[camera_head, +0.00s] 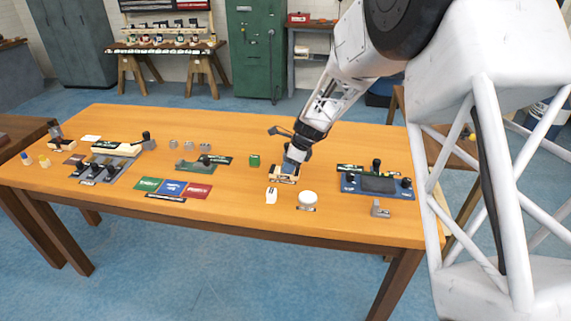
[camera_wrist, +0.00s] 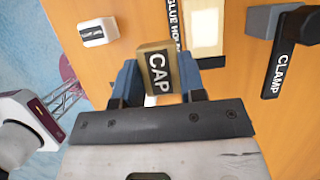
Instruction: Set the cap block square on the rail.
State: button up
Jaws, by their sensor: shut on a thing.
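The cap block (camera_wrist: 158,70) is a small tan wooden block with a black label reading CAP. My gripper (camera_wrist: 159,84) is shut on it, with a blue finger on each side. In the head view my gripper (camera_head: 294,153) is over the middle right of the table, and the block cannot be made out there. A pale wooden piece (camera_wrist: 205,28) lies just beyond the block, beside a partly hidden label that starts GLUE HO. In the head view a tan wooden piece (camera_head: 284,178) shows under my gripper. I cannot tell which part is the rail, or whether the block touches it.
A dark clamp (camera_wrist: 284,65) stands to the right in the wrist view. A white block (camera_head: 271,196) and a white round piece (camera_head: 308,197) lie in front of my gripper. A blue tray (camera_head: 350,187) with dark parts is to the right. A green can (camera_head: 254,160) stands left.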

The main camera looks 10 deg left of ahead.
jog(key=shift+w+a+f, duration=0.1)
jog(key=shift+w+a, duration=0.3)
jog(key=shift+w, duration=0.55)
jog(key=shift+w+a+f, duration=0.1)
jog(key=shift+w+a, duration=0.25)
jog(key=shift+w, duration=0.55)
jog(key=shift+w+a+f, duration=0.1)
jog(key=shift+w+a, duration=0.3)
jog(key=shift+w, duration=0.55)
jog(key=shift+f, duration=1.7)
jog(key=shift+f, duration=0.2)
jog(key=o, duration=0.9)
jog(key=shift+r, duration=0.2)
jog(key=v, duration=1.2)
